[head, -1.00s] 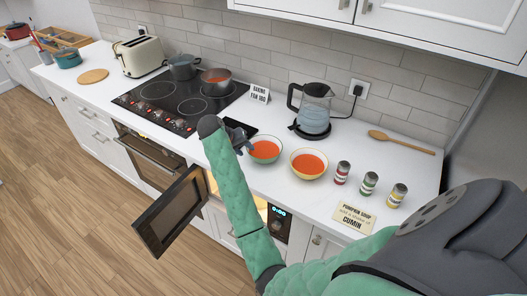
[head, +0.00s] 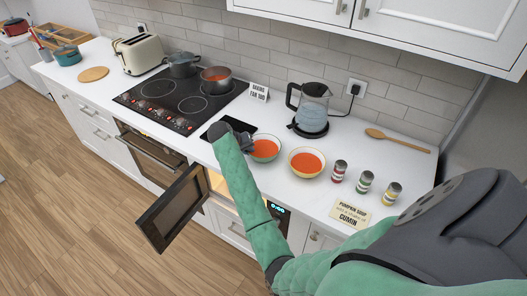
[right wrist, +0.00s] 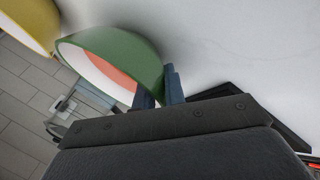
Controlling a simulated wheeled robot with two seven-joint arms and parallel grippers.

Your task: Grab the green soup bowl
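The green soup bowl (head: 265,148) holds orange soup on the counter, left of a yellow bowl. In the right wrist view it fills the upper middle (right wrist: 125,55), with its rim reaching in between my fingers. My right gripper (head: 248,143) is at the bowl's left side, partly hidden behind my wrist. In the wrist view the two blue-grey fingers (right wrist: 160,90) are close together, one inside and one outside the bowl wall, shut on it. Whether the bowl is clear of the counter cannot be told. My left gripper is out of view.
The yellow bowl (head: 307,164) of soup stands close on the right. Behind are a kettle (head: 312,108) and a wooden spoon (head: 395,140). An open oven door (head: 170,208) juts out below.

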